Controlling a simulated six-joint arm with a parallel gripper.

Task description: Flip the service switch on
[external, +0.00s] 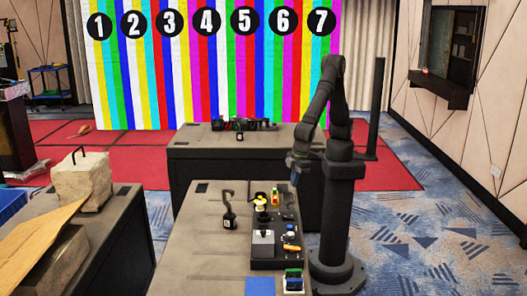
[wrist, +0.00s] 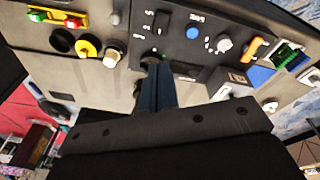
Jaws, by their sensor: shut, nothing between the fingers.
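My gripper (wrist: 153,72) is shut and empty, its fingers pointing at the control panel (wrist: 192,75) in the wrist view. The external view shows my gripper (external: 294,176) above the far right part of the desk, where the panel (external: 262,263) lies. The labels are too small to read, so I cannot tell which control is the service switch. Contact at my fingertips cannot be made out.
The grey desk (external: 195,240) has a free left part, with a dark handled object (external: 228,212) standing near its middle. A second desk (external: 190,150) with small dark items stands behind. A stone block (external: 82,180) sits on the left table. Green and blue blocks (external: 293,279) lie near the front.

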